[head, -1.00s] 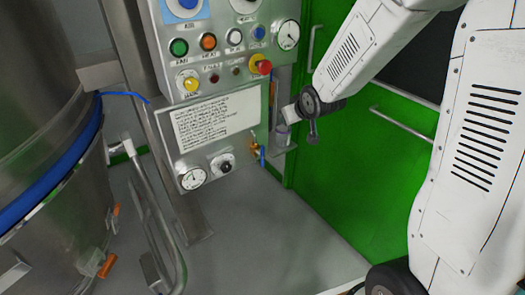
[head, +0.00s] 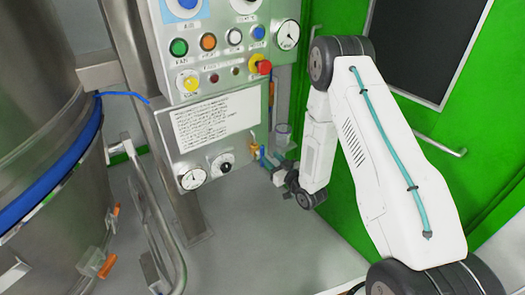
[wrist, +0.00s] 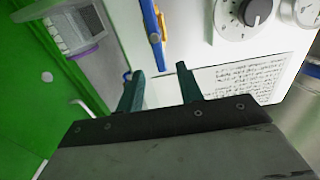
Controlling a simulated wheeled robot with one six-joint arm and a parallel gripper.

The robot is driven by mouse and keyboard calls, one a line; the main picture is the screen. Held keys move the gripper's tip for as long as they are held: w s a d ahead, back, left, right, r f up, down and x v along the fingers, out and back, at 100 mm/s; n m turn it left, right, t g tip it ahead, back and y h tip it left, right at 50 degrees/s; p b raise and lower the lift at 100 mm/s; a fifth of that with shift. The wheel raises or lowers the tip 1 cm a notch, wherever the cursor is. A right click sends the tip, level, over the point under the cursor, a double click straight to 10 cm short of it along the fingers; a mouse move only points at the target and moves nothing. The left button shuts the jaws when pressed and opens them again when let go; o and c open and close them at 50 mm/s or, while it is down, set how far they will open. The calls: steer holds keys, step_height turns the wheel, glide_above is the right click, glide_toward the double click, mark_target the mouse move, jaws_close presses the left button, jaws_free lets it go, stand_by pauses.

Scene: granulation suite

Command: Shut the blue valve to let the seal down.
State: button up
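The blue valve (head: 262,151) is a small blue lever with a brass body at the lower right edge of the control panel. In the wrist view the blue valve (wrist: 149,18) shows as a long blue lever beyond the fingertips, with brass parts beside it. My gripper (head: 269,164) is close beside the valve in the head view, partly covering that area. In the wrist view my gripper (wrist: 160,69) has its two teal fingers apart, with nothing held between them. The lever lies ahead of the gap, and I cannot tell whether a finger touches it.
The grey control panel (head: 217,147) carries buttons, a red stop knob (head: 264,67), a black dial (head: 222,164) and gauges. A clear-topped device (wrist: 75,28) sits by the green wall (head: 345,190). A steel vessel (head: 50,120) stands left. Floor below is clear.

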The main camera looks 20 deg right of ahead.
mark_target(263, 151)
steer(key=x, duration=0.7)
jaws_close()
